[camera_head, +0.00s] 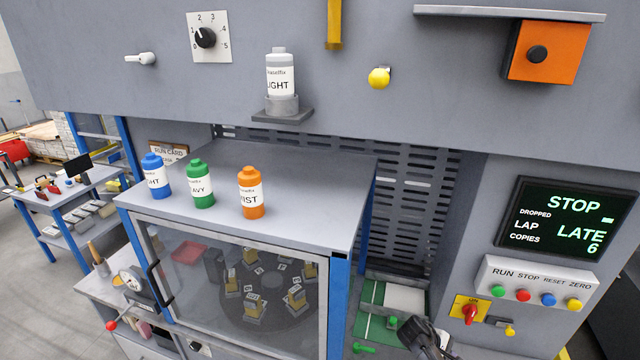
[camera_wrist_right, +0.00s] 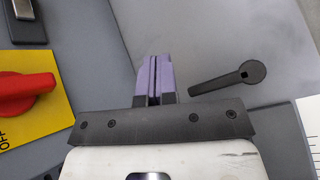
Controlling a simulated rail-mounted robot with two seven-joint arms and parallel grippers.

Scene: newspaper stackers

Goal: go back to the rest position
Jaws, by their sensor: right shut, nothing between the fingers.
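My right gripper (camera_wrist_right: 155,70) shows in the right wrist view with its two purple fingers pressed together and nothing between them. In the head view a dark part of my right arm (camera_head: 422,336) shows at the bottom edge, left of the red rotary switch (camera_head: 470,313) on its yellow plate. In the wrist view the red switch (camera_wrist_right: 25,95) lies left of the fingers, apart from them. A dark lever with a round end (camera_wrist_right: 230,88) lies to their right, also apart. My left gripper is not in view.
The cabinet top (camera_head: 270,170) carries a blue bottle (camera_head: 155,176), a green bottle (camera_head: 200,184) and an orange bottle (camera_head: 250,192). A white bottle (camera_head: 281,75) stands on a wall bracket. The display (camera_head: 565,218) reads STOP and LATE, above a button box (camera_head: 535,287).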

